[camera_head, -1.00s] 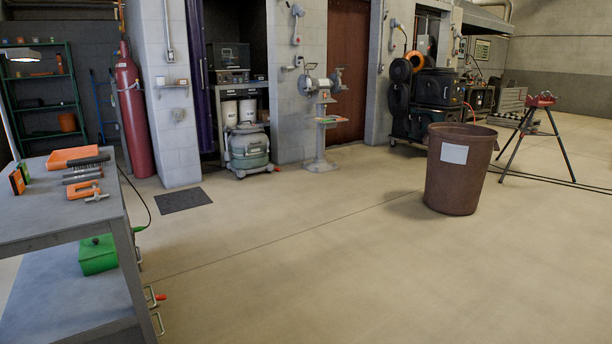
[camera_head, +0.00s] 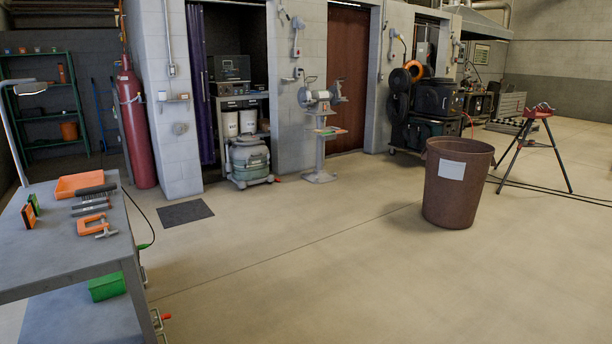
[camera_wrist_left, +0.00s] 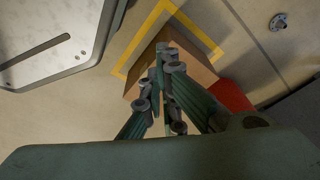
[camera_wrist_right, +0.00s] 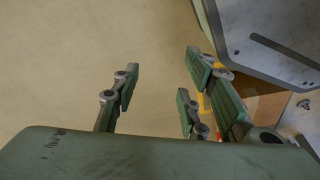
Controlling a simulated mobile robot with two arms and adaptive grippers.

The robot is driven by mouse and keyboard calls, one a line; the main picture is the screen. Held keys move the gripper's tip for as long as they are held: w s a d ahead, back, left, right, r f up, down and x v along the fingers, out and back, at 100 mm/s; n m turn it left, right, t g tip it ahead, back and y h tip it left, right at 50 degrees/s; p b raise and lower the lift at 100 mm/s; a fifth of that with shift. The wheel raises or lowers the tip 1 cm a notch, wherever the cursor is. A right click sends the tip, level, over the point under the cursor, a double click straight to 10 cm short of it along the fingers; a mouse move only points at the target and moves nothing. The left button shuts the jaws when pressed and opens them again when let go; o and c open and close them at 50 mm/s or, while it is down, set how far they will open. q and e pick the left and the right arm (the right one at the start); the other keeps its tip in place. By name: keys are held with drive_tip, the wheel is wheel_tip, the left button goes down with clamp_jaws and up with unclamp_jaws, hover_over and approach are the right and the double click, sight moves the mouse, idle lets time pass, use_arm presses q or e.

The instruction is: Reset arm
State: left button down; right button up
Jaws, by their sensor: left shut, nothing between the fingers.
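My left gripper (camera_wrist_left: 160,85) shows in the left wrist view with its green and grey fingers together and nothing between them. A brown box (camera_wrist_left: 198,62) lies beyond its fingertips, beside yellow floor tape (camera_wrist_left: 130,58). My right gripper (camera_wrist_right: 160,85) shows in the right wrist view with its fingers spread wide apart. Only bare floor shows between them. Neither gripper shows in the head view.
A grey workbench (camera_head: 60,248) with an orange tray (camera_head: 86,184) and a clamp (camera_head: 96,225) stands at the left. A brown bin (camera_head: 455,200) and a red tripod stand (camera_head: 533,140) stand at the right. The middle floor is clear.

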use_arm(q)
drive_tip(key=s+a+f+p, duration=0.1)
drive_tip(key=s+p, duration=0.3)
drive_tip(key=s, duration=0.3)
drive_tip(key=s+a+f+g+p, duration=0.1)
drive_tip(key=s+p, duration=0.3)
drive_tip(key=s, duration=0.4)
drive_tip(key=shift+s+a+f+p, duration=0.25)
drive_tip(key=shift+a+f+p, duration=0.1)
drive_tip(key=shift+a+f, duration=0.05)
use_arm(e)
drive_tip(key=s+d+f, duration=0.1)
drive_tip(key=s, duration=0.6)
drive_tip(key=s+d+f+g, duration=0.1)
drive_tip(key=s+f, duration=0.1)
drive_tip(key=s, duration=0.6)
drive_tip(key=shift+s+d, duration=0.3)
drive_tip(key=shift+d, duration=0.1)
